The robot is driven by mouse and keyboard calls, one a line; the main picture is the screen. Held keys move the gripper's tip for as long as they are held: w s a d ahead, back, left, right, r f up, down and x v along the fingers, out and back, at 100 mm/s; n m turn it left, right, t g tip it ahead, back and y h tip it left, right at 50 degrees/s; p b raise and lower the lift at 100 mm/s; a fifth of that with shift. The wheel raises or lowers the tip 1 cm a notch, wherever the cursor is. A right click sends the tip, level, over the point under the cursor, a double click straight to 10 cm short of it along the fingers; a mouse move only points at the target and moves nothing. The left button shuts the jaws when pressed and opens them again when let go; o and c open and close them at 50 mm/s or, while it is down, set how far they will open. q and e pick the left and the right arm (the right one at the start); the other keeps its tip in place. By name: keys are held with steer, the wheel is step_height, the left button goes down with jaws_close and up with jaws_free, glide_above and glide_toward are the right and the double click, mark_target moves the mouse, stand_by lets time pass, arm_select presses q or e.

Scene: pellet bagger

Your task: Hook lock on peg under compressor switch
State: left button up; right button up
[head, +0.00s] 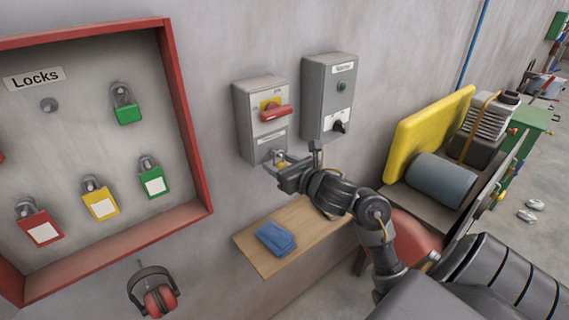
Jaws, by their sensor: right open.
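A grey switch box (262,118) with a red handle on a yellow plate is on the wall; its label is too small to read. Beside it on the right is a second grey box (328,97) with a green lamp and a black knob. I cannot tell by label which is the compressor switch. My right gripper (281,168) is open just below the red-handled box. My left gripper is not in view.
A red-framed lock board (190,130) at left holds green, yellow and red padlocks and one bare peg (49,104). Below the boxes is a wooden shelf (262,262) with a blue cloth (276,238). Ear defenders (155,290) hang lower left. Machinery with a yellow guard (432,132) stands right.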

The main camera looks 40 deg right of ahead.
steer(key=shift+a+f, duration=0.2)
steer(key=shift+s+a, duration=0.2)
steer(key=shift+s, duration=0.15)
steer(key=s+r+p, duration=0.2)
steer(key=s+p, duration=0.5)
steer(key=s, duration=0.3)
steer(key=shift+d, duration=0.3)
steer(key=shift+a, duration=0.1)
